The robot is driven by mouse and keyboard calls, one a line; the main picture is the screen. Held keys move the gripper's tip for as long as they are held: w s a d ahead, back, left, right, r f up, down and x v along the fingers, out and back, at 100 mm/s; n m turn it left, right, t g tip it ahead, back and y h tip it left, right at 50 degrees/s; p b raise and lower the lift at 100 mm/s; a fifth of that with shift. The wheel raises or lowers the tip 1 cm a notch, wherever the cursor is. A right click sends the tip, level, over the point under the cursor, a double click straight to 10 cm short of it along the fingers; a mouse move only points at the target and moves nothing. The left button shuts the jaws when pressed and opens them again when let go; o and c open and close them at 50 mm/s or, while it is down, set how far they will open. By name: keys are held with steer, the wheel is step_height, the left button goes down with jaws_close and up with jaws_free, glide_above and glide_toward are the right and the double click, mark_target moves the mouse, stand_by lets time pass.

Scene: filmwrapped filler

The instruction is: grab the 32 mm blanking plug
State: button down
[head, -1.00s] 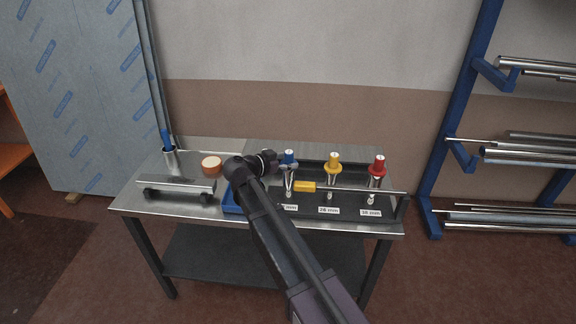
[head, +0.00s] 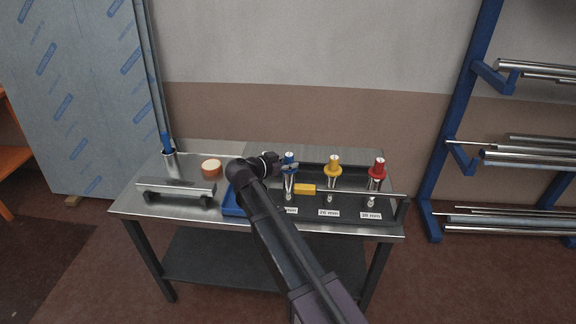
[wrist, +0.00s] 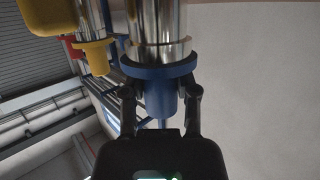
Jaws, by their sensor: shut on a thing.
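A blue plug (head: 290,157) with a steel body stands at the left of the row on the dark rack. The label below it is partly covered by my arm; only "mm" reads clearly. My gripper (head: 288,166) reaches it from the left. In the wrist view my gripper (wrist: 163,92) is shut on the blue plug (wrist: 158,71), with one finger on each side of its narrow end, just at the wide flange. A polished steel cylinder (wrist: 158,25) extends from the flange. A yellow plug (head: 333,161) and a red plug (head: 377,163) stand to the right.
A yellow-handled rod (head: 305,189) lies across the rack front. An orange-rimmed round piece (head: 211,167), a steel bar on feet (head: 176,190) and a blue tray (head: 231,207) sit left on the bench (head: 135,205). A pipe rack (head: 462,110) stands right.

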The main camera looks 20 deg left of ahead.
mark_target(289, 155)
steer(key=shift+r, duration=0.1)
stand_by(0.3)
step_height(289, 155, up, 4)
steer(key=p, duration=0.4)
steer(key=s+a+p, duration=0.1)
steer(key=s+a, duration=0.2)
steer(key=s, duration=1.2)
steer(key=shift+s+a+r, duration=0.2)
steer(key=shift+s+r, duration=0.1)
steer(key=shift+r, duration=0.1)
steer(key=shift+r, duration=0.15)
